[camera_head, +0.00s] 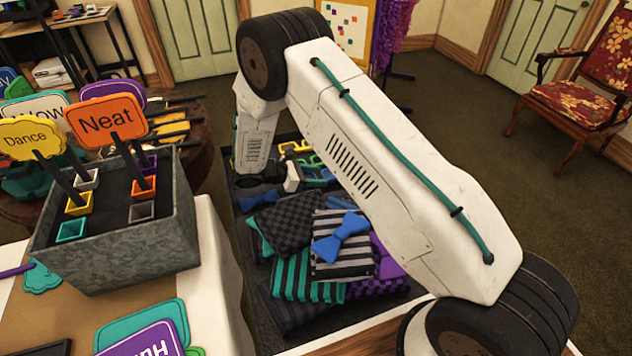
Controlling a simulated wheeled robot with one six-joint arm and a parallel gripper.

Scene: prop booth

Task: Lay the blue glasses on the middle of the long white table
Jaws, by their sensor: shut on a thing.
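Several pairs of glasses in yellow, green and blue lie at the far end of a dark bin, partly hidden behind my arm. The blue glasses (318,181) show only in part, just right of my gripper (292,180). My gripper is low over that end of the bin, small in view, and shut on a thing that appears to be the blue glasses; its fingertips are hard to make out. The long white table (222,262) is at the left, its white cloth showing beside brown paper.
A grey metal box (125,240) with sign props, including "Neat" and "Dance", stands on the table. Flat signs (142,322) lie in front. The bin (262,290) holds folded patterned cloths and a blue bow tie (341,238). A red chair (585,95) stands at right.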

